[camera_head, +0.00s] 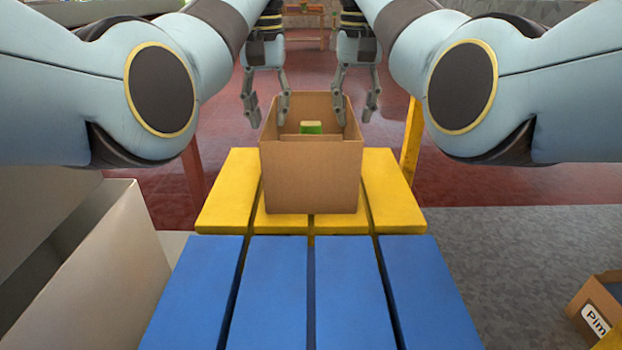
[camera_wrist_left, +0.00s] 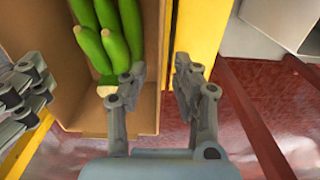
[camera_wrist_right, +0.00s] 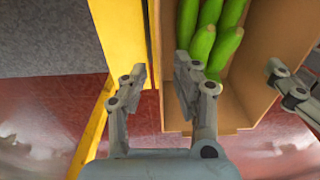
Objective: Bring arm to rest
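My left gripper (camera_head: 267,105) hangs at the far left edge of an open cardboard box (camera_head: 312,180). In the head view only a small green patch (camera_head: 311,128) of the contents shows.
The box stands on a yellow slatted surface (camera_head: 225,205), with blue slats (camera_head: 280,290) in front. A large pale bin (camera_head: 105,270) is at the left. A labelled cardboard box (camera_head: 597,300) sits on the grey floor at the right. Red floor (camera_head: 490,190) lies beyond.

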